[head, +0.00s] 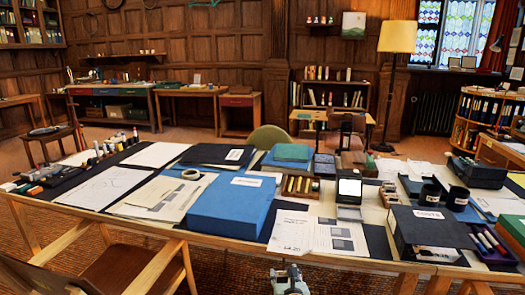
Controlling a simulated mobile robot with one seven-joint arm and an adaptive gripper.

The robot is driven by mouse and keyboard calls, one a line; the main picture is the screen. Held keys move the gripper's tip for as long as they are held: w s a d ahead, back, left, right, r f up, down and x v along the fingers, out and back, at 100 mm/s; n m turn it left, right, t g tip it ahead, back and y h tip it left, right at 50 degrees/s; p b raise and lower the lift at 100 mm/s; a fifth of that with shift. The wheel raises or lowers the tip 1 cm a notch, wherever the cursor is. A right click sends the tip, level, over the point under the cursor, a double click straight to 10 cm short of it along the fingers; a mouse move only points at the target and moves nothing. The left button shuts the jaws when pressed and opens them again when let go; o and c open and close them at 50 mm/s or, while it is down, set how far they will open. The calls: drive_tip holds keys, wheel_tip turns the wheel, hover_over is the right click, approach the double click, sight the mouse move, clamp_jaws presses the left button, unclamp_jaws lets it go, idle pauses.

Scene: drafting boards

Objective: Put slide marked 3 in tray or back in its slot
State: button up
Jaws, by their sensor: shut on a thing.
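My gripper (290,281) shows only in part at the bottom edge, in front of the table. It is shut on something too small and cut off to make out. I cannot pick out a slide marked 3, as no such number is readable. A small brown box with compartments (300,187) lies mid-table, right of the blue box. A small device with a lit white panel (349,188) stands right of it. Another small compartmented holder (389,194) is farther right. I cannot tell which of these is the tray or has the slot.
The long table (200,233) is crowded. A big blue box (233,206), printed sheets (318,232), a dark labelled box (430,230), dark cups (458,198) and a purple pen tray (492,242) lie on it. A wooden chair (135,265) stands at the front left.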

drive_tip(key=s+a+f+n+y+b, duration=0.1)
drive_tip(key=s+a+f, duration=0.2)
drive_tip(key=f, duration=0.5)
drive_tip(key=s+a+f+n+y+b, duration=0.1)
drive_tip(key=s+a+f+y, duration=0.1)
drive_tip(key=s+f, duration=0.4)
drive_tip(key=shift+s+a+f+n+b, duration=0.25)
drive_tip(key=shift+a+f+n+b, duration=0.15)
drive_tip(key=shift+a+f, duration=0.4)
drive_tip(key=shift+f, duration=0.15)
